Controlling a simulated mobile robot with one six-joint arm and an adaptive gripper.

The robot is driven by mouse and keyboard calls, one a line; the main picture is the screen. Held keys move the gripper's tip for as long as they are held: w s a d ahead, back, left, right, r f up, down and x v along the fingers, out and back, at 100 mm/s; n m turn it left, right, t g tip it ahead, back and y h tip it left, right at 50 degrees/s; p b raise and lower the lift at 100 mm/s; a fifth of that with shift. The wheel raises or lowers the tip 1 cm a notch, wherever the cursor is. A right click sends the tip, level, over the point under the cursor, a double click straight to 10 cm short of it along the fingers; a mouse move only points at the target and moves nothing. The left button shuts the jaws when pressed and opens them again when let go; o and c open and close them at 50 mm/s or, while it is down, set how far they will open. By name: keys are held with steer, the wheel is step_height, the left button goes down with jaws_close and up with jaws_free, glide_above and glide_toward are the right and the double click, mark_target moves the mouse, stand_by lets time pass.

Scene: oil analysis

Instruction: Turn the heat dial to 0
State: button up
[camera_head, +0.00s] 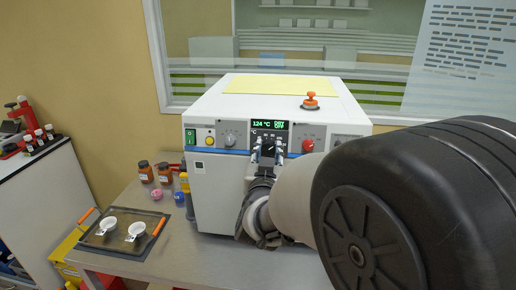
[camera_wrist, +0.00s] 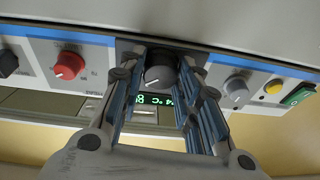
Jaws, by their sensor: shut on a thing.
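The heat dial is the dark knob (camera_wrist: 160,77) in the middle of the white machine's front panel, at the display. In the wrist view the panel appears upside down. My gripper (camera_wrist: 160,70) has a finger on each side of this dial and is shut on it. In the head view the dial (camera_head: 268,147) shows between my fingertips (camera_head: 267,149), in front of the machine. The green display (camera_head: 269,125) above it reads about 124 °C. The dial's exact pointer setting is too small to read.
The machine (camera_head: 218,190) stands on a metal bench. A red knob (camera_head: 308,146), a grey knob (camera_head: 230,140), a yellow button (camera_head: 210,141) and a green switch (camera_head: 191,137) flank the dial. A tray (camera_head: 100,240) with white cups and several bottles are at left.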

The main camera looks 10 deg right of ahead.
steer(key=n+y, duration=0.1)
steer(key=n, duration=0.3)
steer(key=shift+d+r+p, duration=0.1)
steer(key=shift+p, duration=0.25)
steer(key=n+y+p, duration=0.1)
steer(key=n, duration=0.3)
steer(key=shift+r, duration=0.1)
steer(key=n+g+y+p, duration=0.1)
steer(key=n, duration=0.3)
steer(key=shift+n, duration=0.3)
steer(key=n+p, duration=0.2)
steer(key=n, duration=0.1)
steer(key=shift+r+n, duration=0.15)
steer(key=shift+n, duration=0.15)
steer(key=n+g+p, duration=0.1)
steer(key=n+p, duration=0.1)
steer(key=n, duration=0.1)
steer(key=n+p, duration=0.3)
steer(key=shift+r+g, duration=0.15)
steer(key=shift+g, duration=0.25)
steer(key=n+g+p, duration=0.1)
steer(key=n+p, duration=0.2)
steer(key=p, duration=0.2)
steer(key=shift+n, duration=0.4)
steer(key=o, duration=1.1)
steer(key=shift+c, duration=0.2)
